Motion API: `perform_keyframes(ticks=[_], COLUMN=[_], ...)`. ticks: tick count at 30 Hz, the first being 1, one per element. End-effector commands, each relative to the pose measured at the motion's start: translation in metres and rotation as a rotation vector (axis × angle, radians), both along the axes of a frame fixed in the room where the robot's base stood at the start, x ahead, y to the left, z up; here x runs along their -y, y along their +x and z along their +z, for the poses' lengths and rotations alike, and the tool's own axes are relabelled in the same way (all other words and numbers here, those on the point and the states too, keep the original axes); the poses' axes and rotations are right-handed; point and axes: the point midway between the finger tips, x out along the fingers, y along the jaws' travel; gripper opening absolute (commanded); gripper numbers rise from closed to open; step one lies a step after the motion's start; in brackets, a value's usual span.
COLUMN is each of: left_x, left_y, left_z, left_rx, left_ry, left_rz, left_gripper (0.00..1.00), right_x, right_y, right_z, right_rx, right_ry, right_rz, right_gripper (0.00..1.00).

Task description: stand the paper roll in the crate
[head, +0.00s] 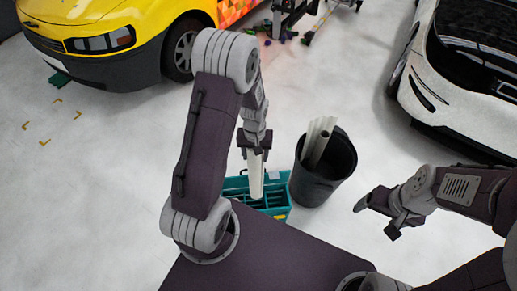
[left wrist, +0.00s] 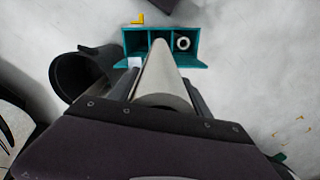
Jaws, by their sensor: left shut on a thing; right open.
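My left gripper (head: 254,146) is shut on a pale paper roll (head: 256,178), which hangs nearly upright at the teal crate (head: 284,207). In the left wrist view the roll (left wrist: 163,80) runs away from the jaws toward the middle of the crate (left wrist: 133,41). Its far end overlaps the middle compartment; I cannot tell whether it is inside or above. A white ring-shaped roll end (left wrist: 183,43) shows in the right compartment there. My right gripper (head: 377,219) is open and empty, right of the black bin.
A black bin (head: 318,187) with several pale rolls (head: 317,140) stands right beside the crate. A yellow van (head: 110,40) is at the back left and a white car (head: 440,100) at the right. The floor to the left is mostly clear.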

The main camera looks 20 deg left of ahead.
Motion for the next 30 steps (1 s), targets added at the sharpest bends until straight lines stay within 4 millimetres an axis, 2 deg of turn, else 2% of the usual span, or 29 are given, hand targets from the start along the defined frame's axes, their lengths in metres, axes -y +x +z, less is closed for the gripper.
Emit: perform_keyframes(ticks=[2,8,30], left_x=[-0.004,-0.005,-0.004], left_y=[-0.002,-0.002,-0.001], left_z=[-0.002,-0.010,-0.118], left_rx=[-0.001,0.000,0.000], left_ry=[0.000,0.000,0.000], left_rz=[0.041,0.060,0.057], left_gripper=[0.00,0.00,0.00], right_x=[0.000,0.000,0.001], right_y=[0.000,0.000,0.000], right_z=[0.007,0.002,-0.095], right_rx=[0.000,0.000,-0.001], right_ry=[0.000,0.000,0.000], right_rz=[0.000,0.000,0.000], right_gripper=[0.81,0.81,0.81])
